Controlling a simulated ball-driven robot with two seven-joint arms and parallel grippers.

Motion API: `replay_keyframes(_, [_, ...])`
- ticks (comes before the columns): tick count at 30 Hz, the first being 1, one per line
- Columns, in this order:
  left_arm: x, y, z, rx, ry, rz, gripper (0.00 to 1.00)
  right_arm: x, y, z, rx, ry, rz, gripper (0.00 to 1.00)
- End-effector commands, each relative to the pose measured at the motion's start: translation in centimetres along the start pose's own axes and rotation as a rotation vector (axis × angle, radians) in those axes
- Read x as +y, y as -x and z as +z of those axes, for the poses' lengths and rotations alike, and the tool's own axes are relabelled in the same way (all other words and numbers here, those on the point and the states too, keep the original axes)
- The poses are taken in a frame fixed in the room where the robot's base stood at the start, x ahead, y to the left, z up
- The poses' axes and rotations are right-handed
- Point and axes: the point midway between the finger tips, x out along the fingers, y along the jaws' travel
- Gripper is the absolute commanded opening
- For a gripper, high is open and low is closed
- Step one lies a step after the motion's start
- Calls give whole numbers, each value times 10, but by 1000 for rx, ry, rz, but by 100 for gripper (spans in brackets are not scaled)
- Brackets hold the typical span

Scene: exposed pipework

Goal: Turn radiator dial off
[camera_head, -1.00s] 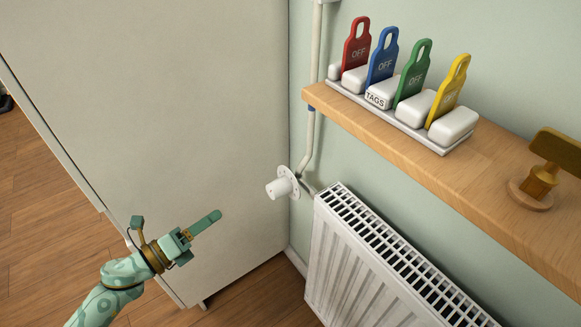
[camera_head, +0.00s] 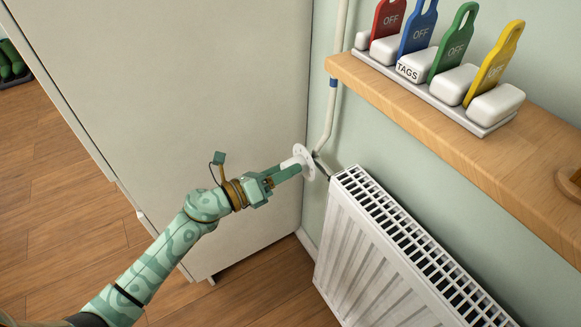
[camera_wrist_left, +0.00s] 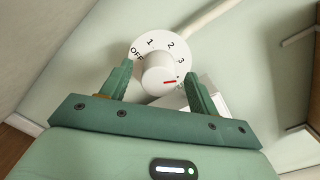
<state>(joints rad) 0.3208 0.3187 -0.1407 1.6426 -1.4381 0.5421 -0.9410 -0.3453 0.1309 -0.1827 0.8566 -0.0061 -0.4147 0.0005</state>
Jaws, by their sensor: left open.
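The radiator dial is a white knob (camera_wrist_left: 158,80) on a round white plate (camera_wrist_left: 172,47) marked OFF, 1, 2 and 3, with a further mark too small to read. The knob's red line lies towards the lower right, past the 3 and away from OFF. In the head view the plate (camera_head: 304,158) sits on the pipe beside the radiator, with the knob partly hidden by my fingers. My left gripper (camera_head: 288,168) is open at the dial. In the wrist view its fingers (camera_wrist_left: 160,72) stand on both sides of the knob. My right gripper is not in view.
The white radiator (camera_head: 378,240) stands just right of the dial. A large pale panel (camera_head: 200,90) rises on the left. Above right, a wooden shelf (camera_head: 400,100) carries red, blue, green and yellow OFF tags in a rack (camera_head: 455,112). Wooden floor lies below.

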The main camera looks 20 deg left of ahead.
Motion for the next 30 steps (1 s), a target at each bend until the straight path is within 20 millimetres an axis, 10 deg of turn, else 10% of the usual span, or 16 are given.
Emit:
replay_keyframes(14, [0, -21, 0, 0, 1, 1, 61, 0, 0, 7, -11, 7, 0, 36])
replay_keyframes(20, [0, -21, 0, 0, 1, 1, 16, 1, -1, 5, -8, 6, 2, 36])
replay_keyframes(30, [-1, -21, 1, 0, 34, 2, 16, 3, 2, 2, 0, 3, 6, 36])
